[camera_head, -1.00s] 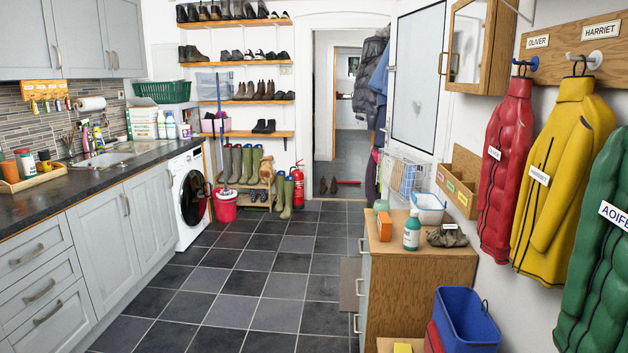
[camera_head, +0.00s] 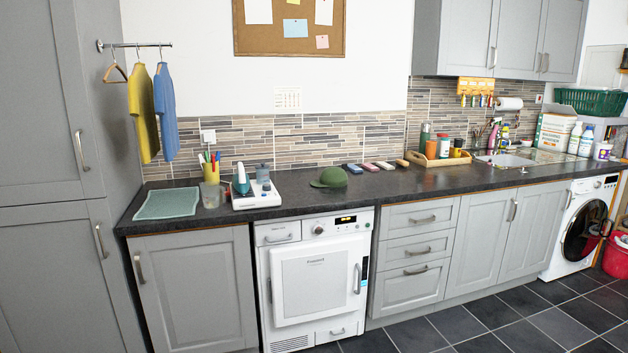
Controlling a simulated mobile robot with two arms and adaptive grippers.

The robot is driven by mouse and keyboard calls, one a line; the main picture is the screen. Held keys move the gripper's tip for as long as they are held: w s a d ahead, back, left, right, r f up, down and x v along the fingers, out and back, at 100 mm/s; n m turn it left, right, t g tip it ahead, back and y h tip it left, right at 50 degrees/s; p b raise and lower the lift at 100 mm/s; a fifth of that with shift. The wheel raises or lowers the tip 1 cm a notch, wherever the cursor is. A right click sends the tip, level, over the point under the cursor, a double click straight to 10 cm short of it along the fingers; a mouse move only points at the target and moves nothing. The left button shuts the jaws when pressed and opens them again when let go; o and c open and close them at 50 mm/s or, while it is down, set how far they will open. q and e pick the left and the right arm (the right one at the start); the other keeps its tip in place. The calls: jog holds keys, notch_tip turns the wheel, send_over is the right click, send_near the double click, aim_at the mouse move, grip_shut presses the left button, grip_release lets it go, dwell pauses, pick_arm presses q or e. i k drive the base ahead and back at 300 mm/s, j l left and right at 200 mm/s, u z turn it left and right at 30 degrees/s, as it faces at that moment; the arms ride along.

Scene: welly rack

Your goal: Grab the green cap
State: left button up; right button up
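A green cap (camera_head: 329,178) sits on the dark worktop (camera_head: 295,190), above the right part of the white dryer. Its brim points to the left. Neither of my grippers shows in the head view, so I cannot see whether they are open or shut. Nothing stands in front of the cap in this view.
Left of the cap are a white tray (camera_head: 256,196) with small items, a yellow pen pot (camera_head: 211,172) and a green cloth (camera_head: 167,204). Several small coloured blocks lie to its right, before a wooden tray (camera_head: 437,160). The floor (camera_head: 480,325) before the cupboards looks clear.

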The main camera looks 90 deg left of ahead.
aim_at(332, 177)
jog(key=u, duration=2.7)
jog(key=i+z, duration=0.3)
jog(key=i, duration=0.3)
jog(key=i+l+z, duration=0.2)
jog(key=i+z, duration=0.25)
jog(key=i, duration=0.5)
jog(key=i+j+z, duration=0.15)
jog(key=i+z, duration=0.35)
jog(key=i, duration=0.5)
